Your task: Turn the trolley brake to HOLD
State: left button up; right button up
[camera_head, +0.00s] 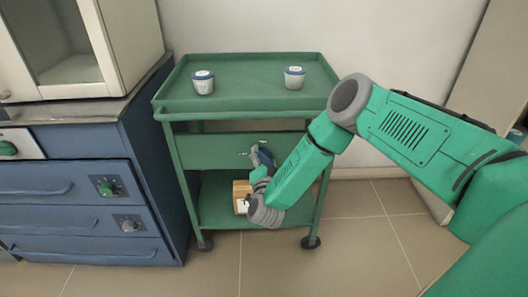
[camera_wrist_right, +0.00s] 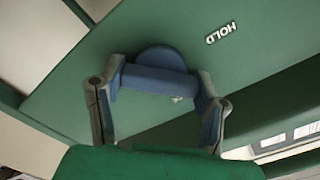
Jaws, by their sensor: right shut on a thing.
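The green trolley (camera_head: 190,155) stands against the wall, with a front panel (camera_head: 208,151) below its top tray. My right gripper (camera_head: 259,157) reaches that panel in the head view and hides most of the brake. In the right wrist view, the blue brake handle (camera_wrist_right: 155,80), with a rounded hub behind it, lies between the two fingers of my right gripper, which is shut on it. The white HOLD label (camera_wrist_right: 221,33) is on the green panel, above and right of the handle. The handle is not pointing clearly at the label. My left gripper is out of view.
A brown box (camera_head: 241,190) sits on the lower shelf. A blue drawer cabinet (camera_head: 70,200) is close on the left. Tiled floor lies open in front.

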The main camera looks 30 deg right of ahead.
jog(key=n, duration=0.1)
jog(key=n+p, duration=0.1)
jog(key=n, duration=0.1)
jog(key=n+p, duration=0.1)
jog(key=shift+s+a+f+n, duration=0.15)
jog(key=shift+a+f+n, duration=0.15)
jog(key=shift+a+n, duration=0.1)
jog(key=shift+d+f+n+p, duration=0.15)
jog(key=shift+n+p, duration=0.65)
jog(key=shift+n, duration=1.5)
jog(key=o, duration=1.2)
jog(key=shift+c, duration=0.2)
jog(key=shift+d, duration=0.1)
jog(key=shift+r, duration=0.2)
jog(key=v, duration=1.1)
jog(key=shift+s+a, duration=0.2)
jog(key=shift+s, duration=0.15)
